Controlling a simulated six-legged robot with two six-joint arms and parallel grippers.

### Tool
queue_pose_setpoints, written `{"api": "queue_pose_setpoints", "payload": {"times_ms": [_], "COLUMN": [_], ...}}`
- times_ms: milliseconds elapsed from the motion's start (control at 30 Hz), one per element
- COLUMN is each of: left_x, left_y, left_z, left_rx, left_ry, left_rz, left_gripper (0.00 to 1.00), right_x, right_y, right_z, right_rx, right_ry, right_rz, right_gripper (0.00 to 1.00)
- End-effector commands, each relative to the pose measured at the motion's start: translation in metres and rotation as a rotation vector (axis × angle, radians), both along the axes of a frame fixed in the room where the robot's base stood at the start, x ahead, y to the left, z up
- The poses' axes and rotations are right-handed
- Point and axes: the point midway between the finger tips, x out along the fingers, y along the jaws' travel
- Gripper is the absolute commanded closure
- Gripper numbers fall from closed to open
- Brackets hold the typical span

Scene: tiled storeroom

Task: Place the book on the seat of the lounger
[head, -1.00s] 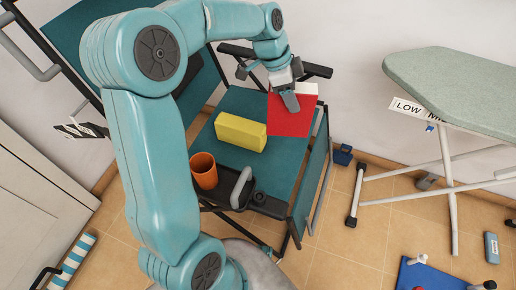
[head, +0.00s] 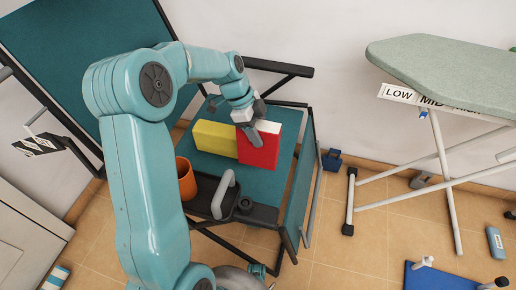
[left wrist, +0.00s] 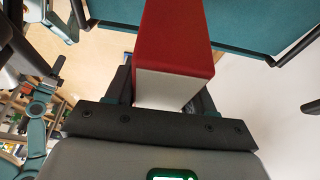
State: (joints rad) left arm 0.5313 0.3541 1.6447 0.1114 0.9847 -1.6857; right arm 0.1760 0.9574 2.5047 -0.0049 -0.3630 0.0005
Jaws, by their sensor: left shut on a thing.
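The book is red with white page edges (head: 258,155) and is held upright at the right part of the lounger's teal seat (head: 221,165). My left gripper (head: 258,131) is shut on its top edge from above. In the left wrist view the book (left wrist: 178,40) sticks out from between the fingers (left wrist: 165,92), with the seat fabric (left wrist: 240,22) beyond it. The book's lower edge is at or just above the seat; I cannot tell if it touches.
A yellow block (head: 214,139) lies on the seat, left of the book and partly overlapped by it in view. An orange cup (head: 186,180) stands in the side tray (head: 206,196) at the near side. An ironing board (head: 440,75) stands at the right.

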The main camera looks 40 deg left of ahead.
Motion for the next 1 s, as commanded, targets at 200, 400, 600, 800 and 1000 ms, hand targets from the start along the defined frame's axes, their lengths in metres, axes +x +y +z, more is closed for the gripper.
{"api": "queue_pose_setpoints", "payload": {"times_ms": [200,400,600,800,1000], "left_x": [0.000,0.000,0.000,0.000,0.000], "left_y": [0.000,0.000,0.000,0.000,0.000], "left_z": [-0.019,-0.058,-0.062,-0.066,-0.064], "left_rx": [0.000,-0.001,0.002,0.001,0.001], "left_ry": [0.000,0.001,-0.002,-0.002,0.000], "left_rz": [0.001,0.001,0.000,0.000,0.000], "left_gripper": [1.00,1.00,1.00,1.00,0.21], "right_x": [0.000,0.000,0.001,0.001,0.001], "right_y": [0.000,0.000,-0.001,-0.001,-0.001], "right_z": [-0.007,-0.019,-0.019,-0.022,-0.020], "right_rx": [0.000,0.000,0.000,-0.001,-0.001], "right_ry": [0.000,-0.001,-0.002,-0.002,-0.002], "right_rz": [0.000,-0.001,-0.004,-0.005,-0.005], "right_gripper": [0.49,0.49,0.49,0.49,0.49]}}
